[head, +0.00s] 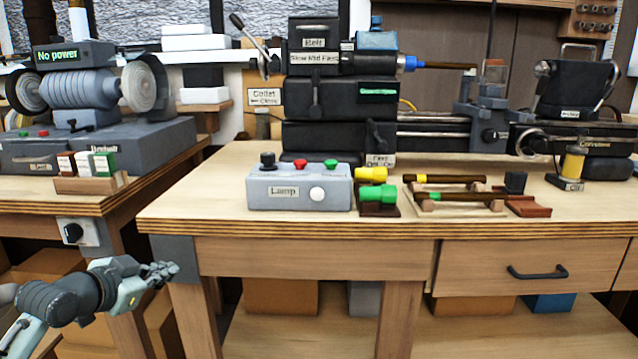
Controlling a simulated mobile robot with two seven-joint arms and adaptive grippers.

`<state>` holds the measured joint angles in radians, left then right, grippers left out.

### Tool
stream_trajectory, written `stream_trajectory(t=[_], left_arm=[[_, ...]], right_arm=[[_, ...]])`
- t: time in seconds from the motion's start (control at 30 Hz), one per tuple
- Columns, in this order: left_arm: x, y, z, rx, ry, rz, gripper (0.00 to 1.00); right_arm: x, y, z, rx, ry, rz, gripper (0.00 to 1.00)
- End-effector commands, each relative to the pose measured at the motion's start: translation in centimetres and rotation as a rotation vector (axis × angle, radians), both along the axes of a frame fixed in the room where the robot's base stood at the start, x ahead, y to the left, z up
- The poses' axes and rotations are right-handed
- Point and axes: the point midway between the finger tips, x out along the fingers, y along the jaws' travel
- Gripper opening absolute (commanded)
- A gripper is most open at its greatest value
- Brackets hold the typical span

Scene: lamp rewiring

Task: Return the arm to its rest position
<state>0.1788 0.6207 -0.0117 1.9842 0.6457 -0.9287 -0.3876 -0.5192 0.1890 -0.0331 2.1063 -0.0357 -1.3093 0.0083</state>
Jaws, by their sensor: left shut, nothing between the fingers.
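My left gripper (163,273) is at the lower left of the head view, in front of the workbench leg and below the level of the tabletop. It points to the right, its fingers are together, and it holds nothing. My right gripper does not show. The grey lamp box (298,187), labelled "Lamp", stands on the workbench (250,225) above and to the right of the left gripper, well apart from it.
A buffing machine (80,92) with a "No power" display stands on the left bench. A lathe (335,100) fills the back of the workbench. Yellow and green connectors (376,192) and wooden racks (450,188) sit near its front. A drawer handle (538,272) projects at right.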

Motion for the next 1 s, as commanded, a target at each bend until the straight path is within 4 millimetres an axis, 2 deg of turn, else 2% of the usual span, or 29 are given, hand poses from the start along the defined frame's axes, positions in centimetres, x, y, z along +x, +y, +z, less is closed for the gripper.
stream_trajectory(t=[0.03, 0.1, 0.17, 0.2, 0.27, 0.3, 0.37, 0.4, 0.5, 0.6, 0.7, 0.83, 1.0], left_arm=[[-1.6, -0.5, -4.2, -0.016, 0.079, 0.027, 0.0], [-3.8, -0.9, -9.0, -0.028, 0.174, 0.072, 0.0], [-6.2, -1.2, -13.0, -0.034, 0.256, 0.114, 0.0], [-7.9, -1.4, -15.5, -0.04, 0.311, 0.144, 0.0], [-10.8, -1.7, -19.2, -0.044, 0.393, 0.19, 0.0], [-12.9, -1.9, -21.4, -0.047, 0.446, 0.223, 0.0], [-16.2, -2.2, -24.6, -0.048, 0.527, 0.273, 0.0], [-18.5, -2.3, -26.5, -0.046, 0.578, 0.308, 0.0], [-23.9, -2.7, -30.2, -0.039, 0.69, 0.39, 0.0], [-28.3, -2.9, -32.5, -0.028, 0.775, 0.455, 0.0], [-31.2, -3.0, -33.8, -0.017, 0.826, 0.501, 0.0], [-32.7, -3.1, -34.3, -0.011, 0.853, 0.525, 0.0], [-32.7, -3.1, -34.4, -0.01, 0.854, 0.526, 0.0]], right_arm=[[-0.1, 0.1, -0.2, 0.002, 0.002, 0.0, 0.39], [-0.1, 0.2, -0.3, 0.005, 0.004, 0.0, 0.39], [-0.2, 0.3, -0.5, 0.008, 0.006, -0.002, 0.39], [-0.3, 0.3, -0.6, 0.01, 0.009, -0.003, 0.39], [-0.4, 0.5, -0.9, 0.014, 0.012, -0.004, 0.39], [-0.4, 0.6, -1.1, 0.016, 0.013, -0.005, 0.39], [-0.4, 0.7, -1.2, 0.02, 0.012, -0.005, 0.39], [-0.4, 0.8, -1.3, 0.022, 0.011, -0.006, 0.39], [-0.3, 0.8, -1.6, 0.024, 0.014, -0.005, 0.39], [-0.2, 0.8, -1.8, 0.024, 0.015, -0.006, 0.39], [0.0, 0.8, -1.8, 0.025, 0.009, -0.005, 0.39], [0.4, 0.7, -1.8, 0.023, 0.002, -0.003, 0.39], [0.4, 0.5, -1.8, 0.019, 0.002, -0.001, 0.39]])
